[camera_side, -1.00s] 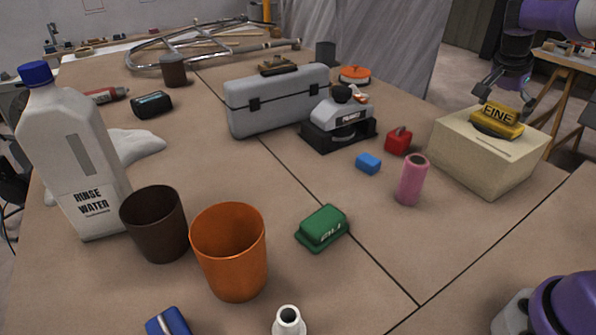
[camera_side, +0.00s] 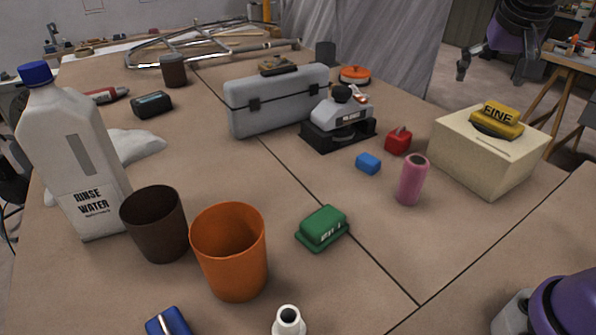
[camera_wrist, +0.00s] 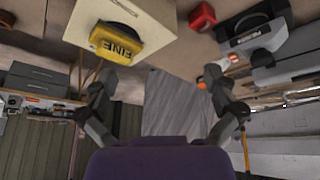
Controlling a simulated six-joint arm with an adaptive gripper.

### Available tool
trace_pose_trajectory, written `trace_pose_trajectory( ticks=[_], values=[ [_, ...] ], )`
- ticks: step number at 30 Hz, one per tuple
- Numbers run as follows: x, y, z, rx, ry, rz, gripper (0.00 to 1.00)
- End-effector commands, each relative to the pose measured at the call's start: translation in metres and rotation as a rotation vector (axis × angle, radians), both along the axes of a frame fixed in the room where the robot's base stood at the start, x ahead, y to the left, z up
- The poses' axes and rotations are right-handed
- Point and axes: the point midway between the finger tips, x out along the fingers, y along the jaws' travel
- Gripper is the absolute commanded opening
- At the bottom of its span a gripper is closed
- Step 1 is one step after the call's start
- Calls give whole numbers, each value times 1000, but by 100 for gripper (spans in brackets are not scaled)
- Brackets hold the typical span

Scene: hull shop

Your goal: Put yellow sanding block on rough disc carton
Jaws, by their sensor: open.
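The yellow sanding block (camera_side: 497,119), marked FINE, rests on top of the cream carton (camera_side: 478,165) at the right of the side view. A dark disc-like shape shows just under or beside the block. In the wrist view the block (camera_wrist: 116,44) sits on the carton (camera_wrist: 150,25) at upper left. My gripper (camera_side: 497,62) is above and behind the carton, clear of the block. In the wrist view my gripper (camera_wrist: 155,92) has its fingers wide apart with nothing between them. Whether the carton bears a label cannot be told.
A pink cylinder (camera_side: 412,180), a red can (camera_side: 398,140) and a small blue block (camera_side: 368,163) stand left of the carton. A grey toolbox (camera_side: 280,98) and a sander (camera_side: 338,120) are further back. A green block (camera_side: 322,228) lies mid-table.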

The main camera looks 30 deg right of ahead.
Motion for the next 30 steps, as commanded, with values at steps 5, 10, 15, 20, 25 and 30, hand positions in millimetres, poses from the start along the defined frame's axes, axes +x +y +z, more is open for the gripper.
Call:
trace_pose_trajectory(
  ticks=[5, 10, 15, 20, 25, 30],
  values=[
    [-44, 87, -26, -3, -29, 461, 100],
    [-75, 133, -54, 14, -49, 714, 100],
    [-84, 146, -64, 22, -53, 784, 100],
    [-84, 145, -64, 22, -52, 782, 100],
    [-84, 145, -64, 22, -52, 780, 100],
    [-84, 145, -64, 22, -52, 779, 100]
  ],
)
